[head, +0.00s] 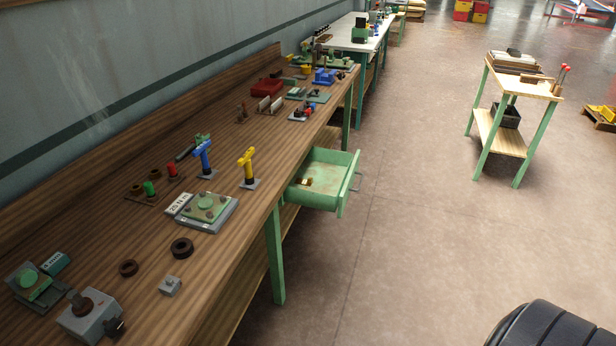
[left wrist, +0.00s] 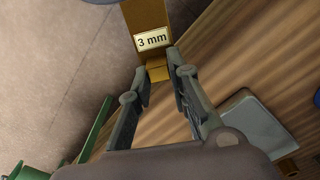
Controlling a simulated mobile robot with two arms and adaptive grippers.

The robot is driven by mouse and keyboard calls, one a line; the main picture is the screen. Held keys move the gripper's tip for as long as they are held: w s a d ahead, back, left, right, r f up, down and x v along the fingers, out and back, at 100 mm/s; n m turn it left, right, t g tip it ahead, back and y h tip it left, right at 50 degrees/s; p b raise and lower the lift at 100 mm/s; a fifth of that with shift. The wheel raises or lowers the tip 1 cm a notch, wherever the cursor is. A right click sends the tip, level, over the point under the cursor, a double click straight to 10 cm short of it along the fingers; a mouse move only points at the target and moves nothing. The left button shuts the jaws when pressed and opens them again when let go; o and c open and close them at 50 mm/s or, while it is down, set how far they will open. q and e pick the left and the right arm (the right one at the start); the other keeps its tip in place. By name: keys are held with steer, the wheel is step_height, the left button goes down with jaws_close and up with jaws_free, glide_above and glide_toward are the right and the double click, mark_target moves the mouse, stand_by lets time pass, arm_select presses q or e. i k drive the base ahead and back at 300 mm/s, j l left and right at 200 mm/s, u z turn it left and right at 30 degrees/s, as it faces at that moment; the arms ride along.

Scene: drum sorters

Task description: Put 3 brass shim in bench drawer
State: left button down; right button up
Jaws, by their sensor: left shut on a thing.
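My left gripper (left wrist: 160,68) is shut on a brass shim (left wrist: 146,18) with a "3 mm" label, held between its fingertips in the left wrist view. The gripper and this shim do not show in the head view. The bench drawer (head: 324,196) is pulled open, a green box at the front edge of the wooden bench (head: 150,262). A small brass-coloured piece (head: 306,181) lies inside the drawer. Part of a green frame, likely the drawer (left wrist: 98,128), shows at lower left in the left wrist view. My right gripper is not in view.
On the bench stand a blue tool (head: 203,158), a yellow tool (head: 247,166), a scale-like device (head: 206,208), dark rings (head: 181,247) and a grey switch box (head: 90,314). A red case (head: 266,87) lies farther back. A small cart (head: 512,120) stands right; the floor between is clear.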

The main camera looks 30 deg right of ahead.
mark_target(322, 184)
steer(key=i+l+z, duration=0.1)
steer(key=i+l, duration=0.25)
steer(key=l, duration=0.35)
steer(key=i+l+z, duration=0.1)
steer(key=i+l, duration=0.25)
steer(key=l, duration=0.3)
steer(key=i+l+z, duration=0.1)
steer(key=i+l, duration=0.3)
steer(key=l, duration=0.2)
steer(key=i+l+z, duration=0.1)
steer(key=i+l, duration=0.3)
steer(key=l, duration=0.2)
steer(key=i+l+z, duration=0.1)
steer(key=i+l, duration=0.35)
steer(key=l, duration=0.1)
